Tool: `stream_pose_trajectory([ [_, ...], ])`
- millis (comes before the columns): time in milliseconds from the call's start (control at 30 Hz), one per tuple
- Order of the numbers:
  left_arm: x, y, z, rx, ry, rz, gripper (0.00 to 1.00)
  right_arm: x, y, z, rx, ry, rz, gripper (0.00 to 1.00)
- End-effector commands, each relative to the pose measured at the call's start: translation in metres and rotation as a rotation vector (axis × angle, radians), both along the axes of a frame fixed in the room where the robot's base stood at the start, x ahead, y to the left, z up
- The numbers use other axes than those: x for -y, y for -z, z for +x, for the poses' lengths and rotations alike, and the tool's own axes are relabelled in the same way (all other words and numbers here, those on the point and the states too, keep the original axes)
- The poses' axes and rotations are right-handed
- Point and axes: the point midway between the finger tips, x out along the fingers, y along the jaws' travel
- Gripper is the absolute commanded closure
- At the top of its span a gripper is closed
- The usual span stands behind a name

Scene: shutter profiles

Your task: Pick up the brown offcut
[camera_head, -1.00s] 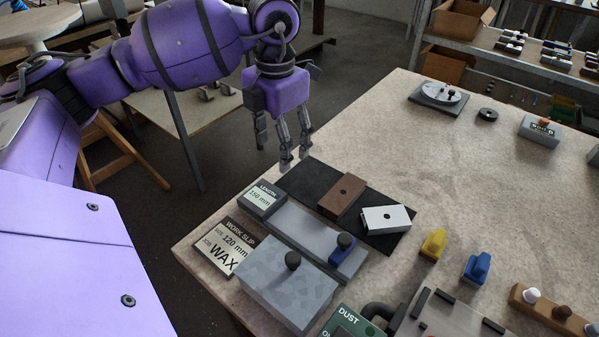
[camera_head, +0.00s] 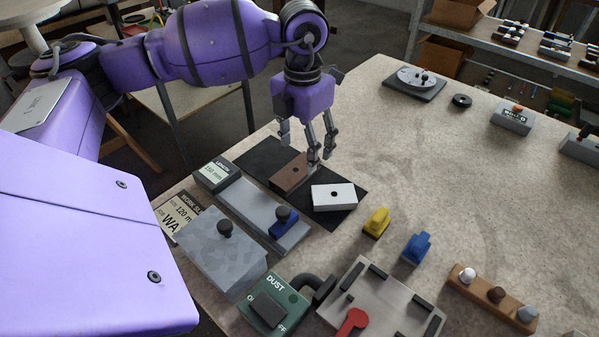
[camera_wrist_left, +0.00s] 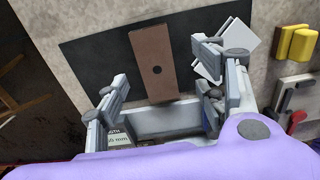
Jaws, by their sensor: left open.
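The brown offcut (camera_head: 289,173) is a flat brown block with a dark hole in its middle. It lies on a black mat (camera_head: 256,156) beside a white block (camera_head: 334,196), which also has a dark hole. My left gripper (camera_head: 304,150) is open and empty, pointing down above the mat, with its fingers just over the brown offcut's far side. In the left wrist view the brown offcut (camera_wrist_left: 153,64) lies between the two open fingers, beyond their tips. The white block is partly hidden there by the right finger. My right gripper is not in view.
Left of the mat stand a grey length stop with a blue slider (camera_head: 284,222) and a grey block with a black knob (camera_head: 222,249). Yellow (camera_head: 376,222) and blue (camera_head: 416,248) pieces stand to the right. The table's far middle is clear.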

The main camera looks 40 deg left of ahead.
Motion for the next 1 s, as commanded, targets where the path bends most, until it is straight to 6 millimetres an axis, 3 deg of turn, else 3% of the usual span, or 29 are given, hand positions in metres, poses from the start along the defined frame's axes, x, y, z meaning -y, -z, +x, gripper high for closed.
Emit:
stream_pose_trajectory([
  [400, -0.008, 0.053, -0.007, 0.0, 0.0, 0.0, 0.37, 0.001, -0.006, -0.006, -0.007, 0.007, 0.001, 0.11],
  [667, -0.008, 0.056, -0.007, 0.0, 0.001, 0.0, 0.37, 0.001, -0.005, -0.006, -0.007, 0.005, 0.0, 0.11],
  [1000, -0.008, 0.056, -0.007, 0.0, 0.0, 0.0, 0.8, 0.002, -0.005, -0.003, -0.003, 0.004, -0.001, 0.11],
])
